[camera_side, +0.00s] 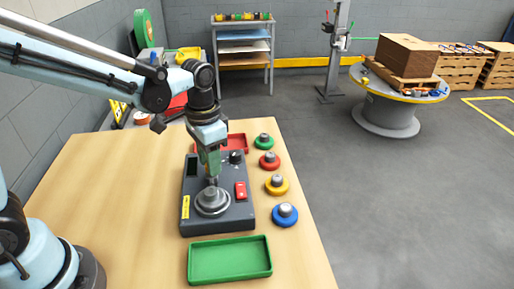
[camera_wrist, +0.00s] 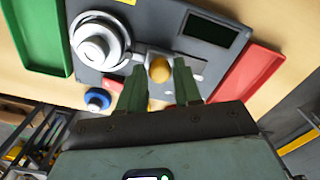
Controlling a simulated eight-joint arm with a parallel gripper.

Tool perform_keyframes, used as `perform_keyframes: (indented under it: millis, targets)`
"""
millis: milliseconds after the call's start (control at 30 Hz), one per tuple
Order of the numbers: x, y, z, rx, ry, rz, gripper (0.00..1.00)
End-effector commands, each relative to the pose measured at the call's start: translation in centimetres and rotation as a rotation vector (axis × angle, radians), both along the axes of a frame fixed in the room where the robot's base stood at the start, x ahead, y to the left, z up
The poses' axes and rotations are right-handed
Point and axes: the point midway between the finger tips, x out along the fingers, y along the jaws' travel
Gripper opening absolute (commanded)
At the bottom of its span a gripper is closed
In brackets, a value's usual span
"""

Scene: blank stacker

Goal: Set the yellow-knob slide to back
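The yellow slide knob (camera_wrist: 160,68) shows in the wrist view on the dark grey panel (camera_wrist: 115,12), over a pale slot that runs out to both sides of it. My gripper (camera_wrist: 159,66) is above the panel with one green finger on each side of the knob. The fingers look open, with narrow gaps beside the knob; contact is not clear. In the side view my gripper (camera_side: 212,178) points down at the panel (camera_side: 235,218), just behind the round silver dial. The knob is hidden there.
The silver dial (camera_side: 212,200), a red switch (camera_side: 240,190) and a black knob (camera_side: 236,157) are close by on the panel. A green tray (camera_side: 230,276) lies in front, a red tray (camera_side: 236,136) behind. Green, red, yellow and blue buttons line the right side.

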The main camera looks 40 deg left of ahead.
Motion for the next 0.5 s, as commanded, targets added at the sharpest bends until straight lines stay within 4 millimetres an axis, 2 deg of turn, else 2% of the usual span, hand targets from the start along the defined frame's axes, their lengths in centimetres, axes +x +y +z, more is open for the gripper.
perform_keyframes:
  millis: [33,200,500]
  targets:
    - [0.00,0.00,0.01,0.000,0.000,0.000,0.25]
    - [-0.01,0.00,0.02,0.000,0.000,0.000,0.00]
    - [0.26,0.26,0.03,0.000,0.000,0.001,0.00]
